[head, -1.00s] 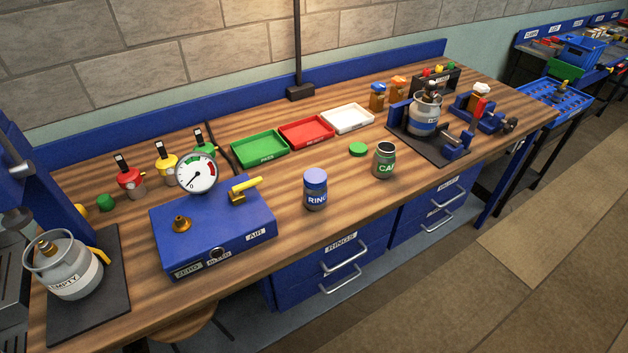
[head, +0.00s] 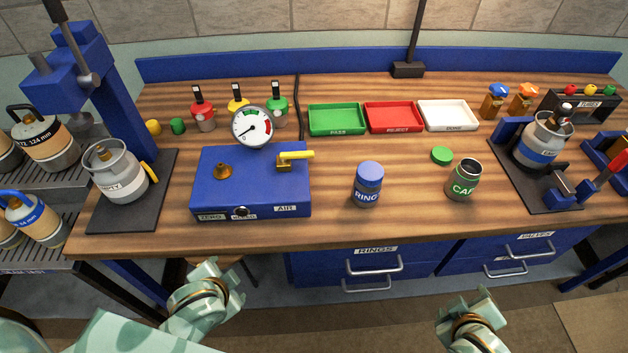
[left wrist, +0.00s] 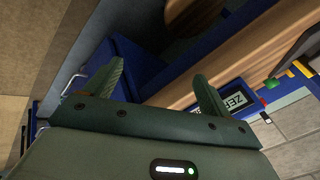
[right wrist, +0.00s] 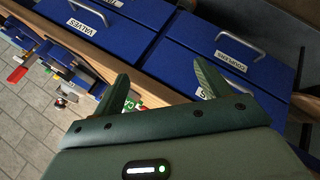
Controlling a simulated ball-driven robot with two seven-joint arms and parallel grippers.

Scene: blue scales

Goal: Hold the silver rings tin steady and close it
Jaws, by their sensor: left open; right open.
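The rings tin (head: 367,184) stands upright on the bench near its front edge, right of the blue air box. It has a greyish body with a blue RINGS label, and a blue lid (head: 369,171) sits on top; I cannot tell how firmly it is seated. My left gripper (left wrist: 160,70) is open and empty, its fingers apart in the left wrist view. My right gripper (right wrist: 160,70) is open and empty in the right wrist view. In the head view both arms end low, in front of the bench edge, away from the tin.
An open caps tin (head: 463,183) stands right of the rings tin, with a green lid (head: 441,155) behind it. The air box (head: 250,184) with gauge and yellow lever is left. Green, red and white trays (head: 448,127) lie behind. Drawers (head: 370,262) are below. Wood around the rings tin is clear.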

